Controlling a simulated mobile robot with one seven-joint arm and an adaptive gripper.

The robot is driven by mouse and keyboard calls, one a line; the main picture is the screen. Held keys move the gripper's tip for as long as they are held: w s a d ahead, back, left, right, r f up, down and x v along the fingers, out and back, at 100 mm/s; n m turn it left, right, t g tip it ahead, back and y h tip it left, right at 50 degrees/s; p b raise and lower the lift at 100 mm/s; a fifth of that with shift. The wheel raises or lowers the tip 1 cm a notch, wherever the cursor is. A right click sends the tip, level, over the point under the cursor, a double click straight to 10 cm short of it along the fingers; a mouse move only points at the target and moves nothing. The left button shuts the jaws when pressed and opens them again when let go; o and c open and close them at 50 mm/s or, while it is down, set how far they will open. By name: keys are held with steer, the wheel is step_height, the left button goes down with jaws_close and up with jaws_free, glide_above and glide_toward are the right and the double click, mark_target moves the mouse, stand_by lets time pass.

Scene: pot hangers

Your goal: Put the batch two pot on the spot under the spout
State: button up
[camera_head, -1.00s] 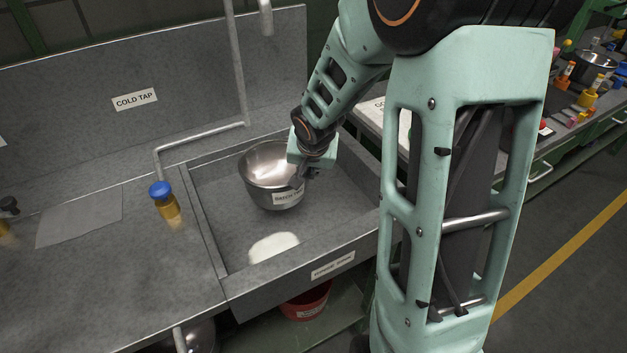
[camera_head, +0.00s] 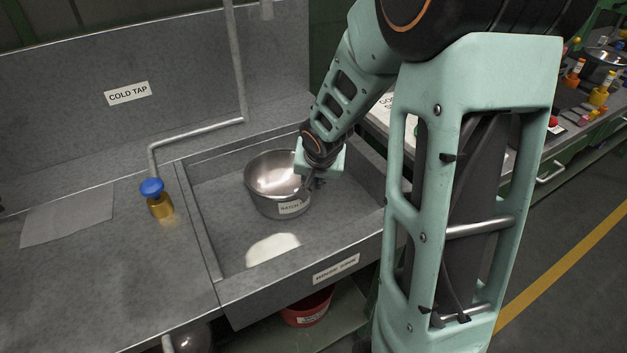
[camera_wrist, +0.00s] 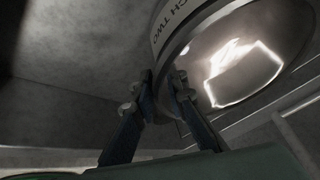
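The batch two pot (camera_head: 268,172) is a round steel pot with a white label, in or just above the rinse sink (camera_head: 215,235). My gripper (camera_head: 312,184) is at its right side. In the wrist view the gripper's fingers (camera_wrist: 165,80) straddle the wall of the pot (camera_wrist: 170,40), close together, and appear shut on it. The label there reads "...CH TWO". I cannot tell whether the pot touches the sink floor. A pale patch (camera_head: 273,249) lies on the sink floor in front of the pot.
A cold tap sign (camera_head: 128,94) is on the back panel. A bent pipe (camera_head: 195,130) crosses the sink's back left. A blue-topped brass fitting (camera_head: 156,198) stands on the left counter. The sink's raised walls surround the pot. A red bucket (camera_head: 307,308) is below.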

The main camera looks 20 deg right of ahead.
steer(key=shift+o, duration=1.3)
steer(key=shift+r, duration=0.1)
steer(key=d+p+v, duration=0.1)
steer(key=p+v, duration=0.6)
steer(key=v, duration=0.5)
steer(key=shift+a+p, duration=0.3)
steer(key=shift+a, duration=0.15)
steer(key=shift+w, duration=0.1)
